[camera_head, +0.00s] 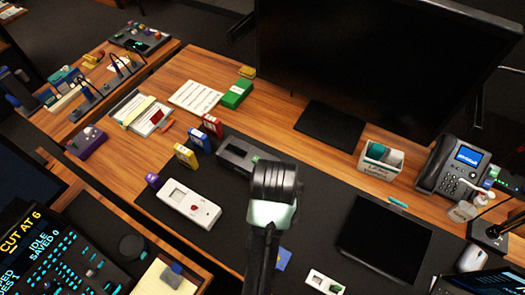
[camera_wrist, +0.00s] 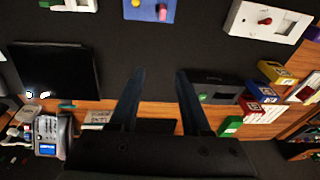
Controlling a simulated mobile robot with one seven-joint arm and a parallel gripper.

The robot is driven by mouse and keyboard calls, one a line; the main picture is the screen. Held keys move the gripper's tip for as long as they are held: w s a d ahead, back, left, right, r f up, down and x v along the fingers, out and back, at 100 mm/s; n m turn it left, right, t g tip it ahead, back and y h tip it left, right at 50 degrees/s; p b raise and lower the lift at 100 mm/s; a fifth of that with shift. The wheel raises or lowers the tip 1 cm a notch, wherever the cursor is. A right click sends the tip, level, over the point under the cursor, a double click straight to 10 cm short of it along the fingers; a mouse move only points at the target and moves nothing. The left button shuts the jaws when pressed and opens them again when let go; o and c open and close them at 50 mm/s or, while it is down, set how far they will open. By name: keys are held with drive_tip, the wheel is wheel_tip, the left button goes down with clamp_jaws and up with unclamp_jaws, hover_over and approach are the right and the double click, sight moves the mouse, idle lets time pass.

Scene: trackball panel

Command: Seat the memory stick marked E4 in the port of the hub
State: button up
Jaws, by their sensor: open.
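My gripper (camera_wrist: 158,75) is open in the wrist view, with its two dark fingers apart and nothing between them. In the head view my arm stands over the dark desk mat, and the fingertips cannot be made out. Upright coloured blocks that look like memory sticks stand left of a dark grey box: yellow (camera_head: 186,157), blue (camera_head: 201,144) and red (camera_head: 212,126). The dark grey box (camera_head: 236,152), possibly the hub, also shows in the wrist view (camera_wrist: 212,89).
A green box (camera_head: 237,93), a monitor (camera_head: 375,70), a white bin (camera_head: 380,160), a phone (camera_head: 455,168) and a dark tablet (camera_head: 384,238) stand around. Bare mat lies between my arm and the tablet.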

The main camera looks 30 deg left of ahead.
drive_tip(key=shift+s+a+f+g, duration=0.1)
drive_tip(key=shift+s+f+g, duration=0.45)
drive_tip(key=shift+f, duration=2.1)
drive_tip(key=shift+s+a+f+g, duration=0.15)
drive_tip(key=shift+s+f, duration=0.75)
drive_tip(key=shift+f, duration=1.7)
drive_tip(key=shift+s+a+f+g, duration=0.1)
drive_tip(key=shift+s+f+g, duration=0.45)
drive_tip(key=shift+f, duration=2.1)
drive_tip(key=shift+s+t, duration=0.25)
clamp_jaws()
